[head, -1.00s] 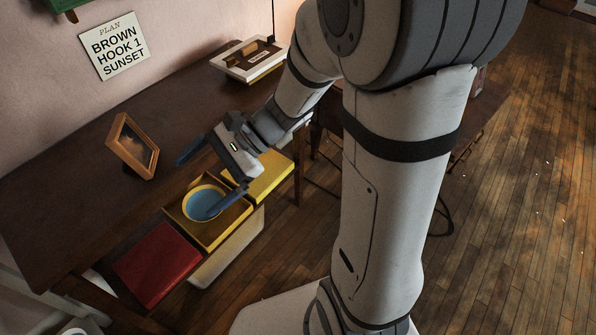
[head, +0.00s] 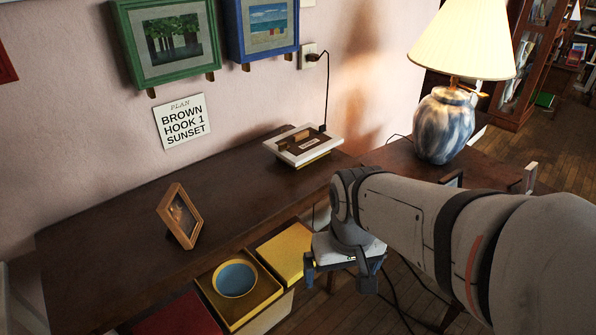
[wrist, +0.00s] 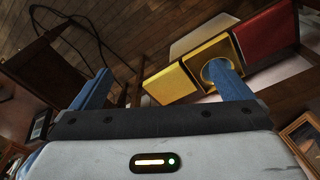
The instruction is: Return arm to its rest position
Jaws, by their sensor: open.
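My gripper (head: 340,275) hangs at the front edge of the dark table, right of the yellow boxes, in the head view. Its two blue fingers are spread apart with nothing between them, as the wrist view (wrist: 163,88) also shows. My arm reaches in from the lower right and is bent at the wrist. A bowl with a blue inside and yellow rim (head: 235,279) sits in an open yellow box (head: 269,296), left of my gripper and apart from it. In the wrist view, one finger partly covers the bowl.
A framed photo (head: 180,215) stands on the dark table (head: 120,240). A white-framed piece (head: 303,146) lies at the back, and a blue-white lamp (head: 444,125) stands right. A yellow lid (head: 285,253) and a red box (head: 180,316) flank the bowl's box.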

